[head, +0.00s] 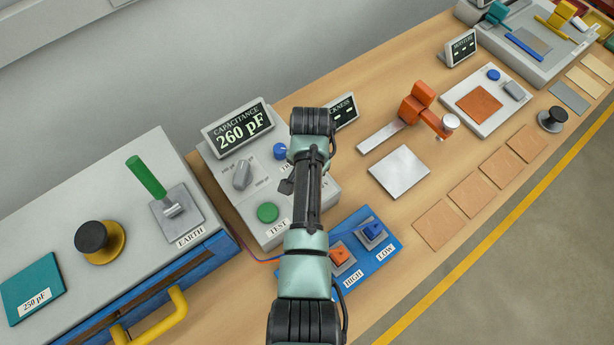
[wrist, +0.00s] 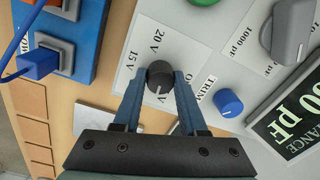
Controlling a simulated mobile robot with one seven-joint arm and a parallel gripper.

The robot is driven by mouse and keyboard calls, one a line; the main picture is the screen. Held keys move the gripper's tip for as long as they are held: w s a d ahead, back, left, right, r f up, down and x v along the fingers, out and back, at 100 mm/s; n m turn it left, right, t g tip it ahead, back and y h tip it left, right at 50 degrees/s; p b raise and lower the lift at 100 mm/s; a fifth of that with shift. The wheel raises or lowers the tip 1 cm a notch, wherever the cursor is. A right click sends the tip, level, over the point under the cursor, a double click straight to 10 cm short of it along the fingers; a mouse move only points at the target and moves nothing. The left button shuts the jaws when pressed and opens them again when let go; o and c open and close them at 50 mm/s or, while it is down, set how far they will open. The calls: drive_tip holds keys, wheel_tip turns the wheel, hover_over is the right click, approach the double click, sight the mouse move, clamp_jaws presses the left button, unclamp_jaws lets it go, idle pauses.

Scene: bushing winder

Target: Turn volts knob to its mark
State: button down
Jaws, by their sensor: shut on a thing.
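The volts knob (wrist: 158,84) is a small black round knob with a white pointer line, on a white label plate of the grey meter panel. In the wrist view its line points down towards my gripper's palm. "20 V" and "15 V" are printed beside it, and a further label is partly hidden by a finger. My gripper (wrist: 159,90) is shut on the knob, with one blue finger on each side. In the head view my arm hides the knob and the fingers.
Beside it on the panel are a blue trim knob (wrist: 228,103), a grey range knob (head: 242,174) and a green test button (head: 267,212). The display (head: 238,131) reads 260 pF. A blue terminal block (head: 387,246) with leads sits in front. A white plate (head: 399,172) lies right.

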drive_tip(key=n, duration=0.3)
drive_tip(key=shift+n+p, duration=0.3)
drive_tip(key=n, duration=0.4)
drive_tip(key=shift+n, duration=0.3)
drive_tip(key=n, duration=0.4)
drive_tip(key=shift+w+p, duration=0.1)
drive_tip(key=shift+p, duration=0.2)
drive_tip(key=shift+n, duration=2.2)
drive_tip(key=shift+c, duration=2.3)
unclamp_jaws()
drive_tip(key=shift+r, duration=0.1)
wheel_tip(320, 180, up, 13)
drive_tip(key=b, duration=0.1)
